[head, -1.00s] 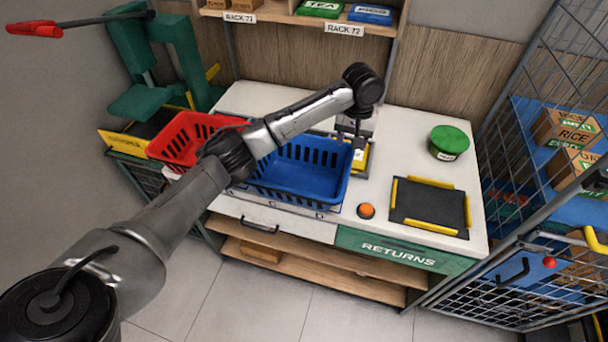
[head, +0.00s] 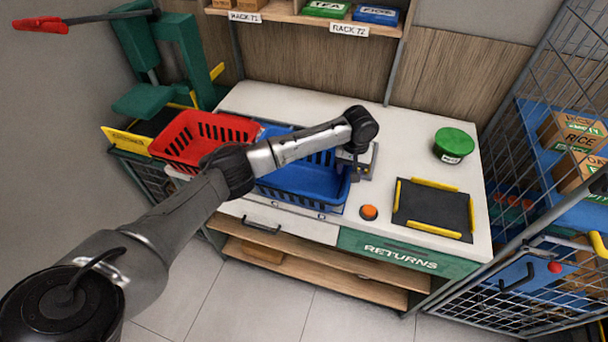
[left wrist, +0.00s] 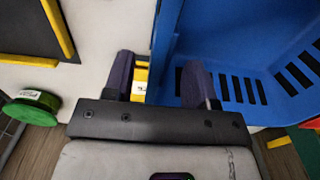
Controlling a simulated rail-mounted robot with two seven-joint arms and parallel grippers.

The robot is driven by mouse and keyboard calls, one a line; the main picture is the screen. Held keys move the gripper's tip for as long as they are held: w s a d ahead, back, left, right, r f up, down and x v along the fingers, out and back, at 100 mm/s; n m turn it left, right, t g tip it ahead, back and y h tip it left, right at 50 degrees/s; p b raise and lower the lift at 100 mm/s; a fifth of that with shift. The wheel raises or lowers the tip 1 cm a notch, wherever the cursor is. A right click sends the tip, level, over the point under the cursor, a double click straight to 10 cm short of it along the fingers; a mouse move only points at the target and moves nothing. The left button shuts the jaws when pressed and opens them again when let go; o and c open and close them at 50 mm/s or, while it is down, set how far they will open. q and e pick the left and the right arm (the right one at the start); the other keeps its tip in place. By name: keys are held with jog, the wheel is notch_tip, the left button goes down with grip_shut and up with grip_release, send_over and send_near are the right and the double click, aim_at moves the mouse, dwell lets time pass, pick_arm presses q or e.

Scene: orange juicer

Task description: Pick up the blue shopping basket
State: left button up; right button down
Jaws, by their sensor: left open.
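The blue shopping basket (head: 298,182) stands upright on the white counter, partly hidden behind my left arm. My left gripper (head: 354,170) is at the basket's right rim, pointing down. In the left wrist view the gripper (left wrist: 160,78) is open, with one finger on each side of the wall of the blue basket (left wrist: 240,40). The right-hand finger is over the inside and the left-hand finger is outside. The fingers do not appear closed on the wall. My right gripper does not show.
A red basket (head: 190,140) stands left of the blue one. A wire cage (head: 560,200) stands at the right. A shelf (head: 290,14) hangs above.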

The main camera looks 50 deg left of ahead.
pick_arm(q)
jog(key=shift+f, duration=1.45)
jog(key=shift+s, duration=0.1)
jog(key=shift+c, duration=0.4)
grip_shut()
